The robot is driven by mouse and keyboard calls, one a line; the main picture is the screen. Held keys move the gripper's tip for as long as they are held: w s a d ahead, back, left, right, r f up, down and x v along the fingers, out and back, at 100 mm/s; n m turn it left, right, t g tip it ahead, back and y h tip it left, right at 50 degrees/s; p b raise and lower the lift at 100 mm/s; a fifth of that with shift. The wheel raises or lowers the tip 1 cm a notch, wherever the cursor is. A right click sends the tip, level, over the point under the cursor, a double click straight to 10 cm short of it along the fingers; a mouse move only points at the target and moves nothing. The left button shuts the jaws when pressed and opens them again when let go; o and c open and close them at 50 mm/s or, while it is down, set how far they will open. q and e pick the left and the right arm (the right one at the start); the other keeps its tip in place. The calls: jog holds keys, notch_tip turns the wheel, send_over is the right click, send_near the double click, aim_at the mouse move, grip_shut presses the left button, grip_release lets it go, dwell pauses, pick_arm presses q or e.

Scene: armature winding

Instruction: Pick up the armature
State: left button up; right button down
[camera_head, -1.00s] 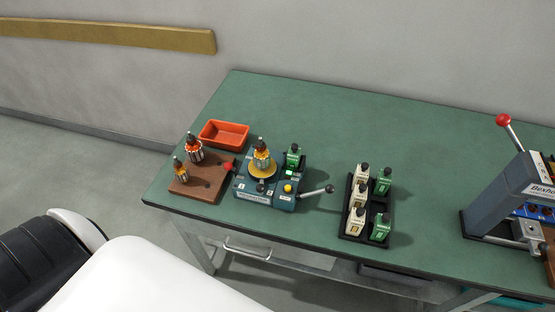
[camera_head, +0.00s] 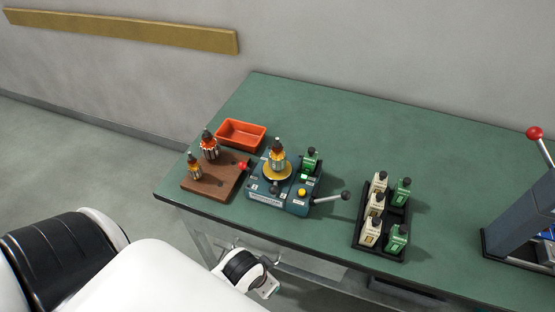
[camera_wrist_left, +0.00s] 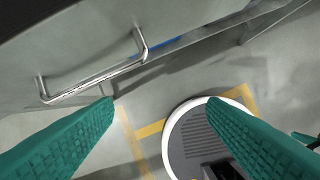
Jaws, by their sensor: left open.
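Another armature (camera_head: 277,157) stands on the yellow disc of the blue winding machine (camera_head: 265,197). My left gripper's teal fingers (camera_wrist_left: 160,100) are spread apart and empty in the left wrist view, beside the table's drawer handle and above the floor. In the head view my left wrist is in front of and below the table edge. My right gripper is not in view.
An orange tray (camera_head: 241,134) stands behind the board. A lever (camera_head: 330,198) sticks out right of the machine. A black rack (camera_head: 381,228) holds several white and green bottles. A press (camera_head: 522,219) stands at right. A metal handle (camera_wrist_left: 95,78) juts from the table front.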

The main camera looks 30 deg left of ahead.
pick_arm(q)
jog(key=w+d+r+m+t+h, duration=0.1)
jog(key=w+r+t, duration=0.5)
jog(key=r, duration=0.5)
jog(key=w+d+r+m+t+h, duration=0.15)
jog(key=w+r+t, duration=0.25)
jog(key=w+r, duration=0.55)
jog(key=w+d+r+m+t, duration=0.1)
jog(key=w+r+m+t, duration=0.1)
jog(key=w+r+t, duration=0.7)
jog(key=s+d+r+m+g+h, duration=0.2)
jog(key=d+r+m+g+h, duration=0.4)
jog(key=d+r+m+h, duration=0.45)
jog(key=m+g+y, duration=1.2)
jog(key=g+y, duration=0.1)
jog(key=g, duration=0.3)
send_over(277, 145)
notch_tip(277, 145, down, 9)
notch_tip(277, 145, down, 6)
jog(key=shift+r+p, duration=0.2)
jog(key=shift+p, duration=0.4)
jog(key=f+p, duration=0.1)
jog(key=f, duration=0.1)
jog(key=f+p, duration=0.1)
jog(key=f, duration=0.1)
jog(key=shift+w+a+f, duration=0.1)
jog(key=shift+w+f, duration=0.1)
jog(key=shift+f, duration=0.65)
